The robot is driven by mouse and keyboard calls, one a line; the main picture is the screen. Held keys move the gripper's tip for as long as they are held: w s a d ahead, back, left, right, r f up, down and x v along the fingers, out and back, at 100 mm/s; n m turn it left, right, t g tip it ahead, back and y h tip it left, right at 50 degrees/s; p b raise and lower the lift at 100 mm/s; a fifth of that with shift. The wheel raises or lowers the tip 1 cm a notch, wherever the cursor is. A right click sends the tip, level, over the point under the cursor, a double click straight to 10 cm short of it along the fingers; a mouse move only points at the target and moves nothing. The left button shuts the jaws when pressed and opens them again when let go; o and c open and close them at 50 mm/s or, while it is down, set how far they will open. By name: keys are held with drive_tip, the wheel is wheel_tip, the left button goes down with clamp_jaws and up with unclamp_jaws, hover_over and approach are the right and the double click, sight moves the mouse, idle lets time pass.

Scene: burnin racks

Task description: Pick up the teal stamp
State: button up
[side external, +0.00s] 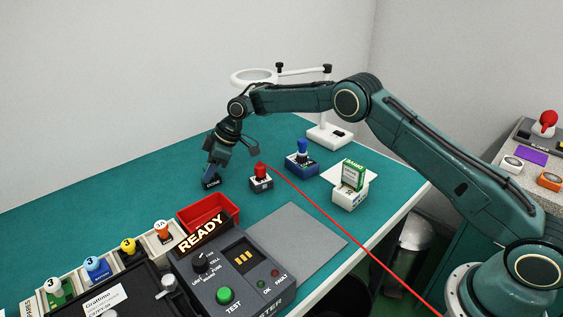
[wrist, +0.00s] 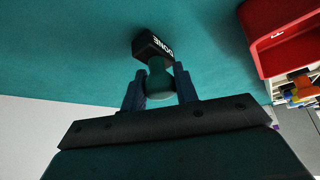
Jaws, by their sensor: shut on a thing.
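The teal stamp has a teal handle (wrist: 158,82) and a black block marked DONE (wrist: 152,46) in the wrist view. My gripper (wrist: 159,88) is shut on the handle, with one dark blue finger on each side. The handle is hidden there by the fingers. I cannot tell whether the block touches the mat or is slightly above it.
A red stamp (side external: 261,178) and a blue stamp (side external: 301,164) stand to the right. A red tray (side external: 205,213) and the READY tester (side external: 232,272) are in front. A white ring stand (side external: 330,136) stands behind. The mat's left side is clear.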

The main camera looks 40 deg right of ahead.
sight(208, 164)
wheel_tip(208, 164, up, 9)
drive_tip(key=shift+r, duration=0.35)
idle(0.7)
